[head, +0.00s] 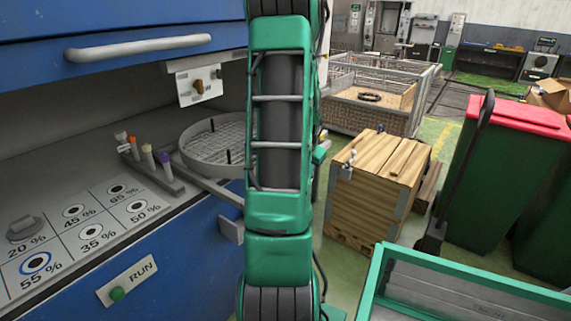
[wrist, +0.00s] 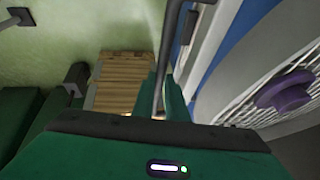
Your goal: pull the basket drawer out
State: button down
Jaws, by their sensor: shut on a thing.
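The basket drawer holds a round grey mesh basket (head: 215,145), which stands out from the opening in the blue cabinet on a grey rail in the head view. In the wrist view the mesh basket (wrist: 302,72) is close on the right, with a purple object on it. My gripper (wrist: 165,88) is shut on a grey bar handle (wrist: 171,45), whose rod runs up between the two green fingers. In the head view my green arm hides the gripper, the handle and the right edge of the basket.
The blue cabinet (head: 180,240) has a panel with percent marks and a RUN button (head: 117,294). Several capped tubes (head: 148,155) stand beside the basket. A wooden crate (head: 375,185), wire cage (head: 385,95) and green bin (head: 500,175) stand to the right, with some floor between.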

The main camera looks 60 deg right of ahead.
jog(key=s+a, duration=0.2)
jog(key=s, duration=0.7)
jog(key=shift+s, duration=0.35)
jog(key=shift+d, duration=0.1)
jog(key=c, duration=1.8)
grip_release()
jog(key=shift+o, duration=0.2)
jog(key=v, duration=1)
jog(key=shift+a+r, duration=0.2)
jog(key=shift+r, duration=0.15)
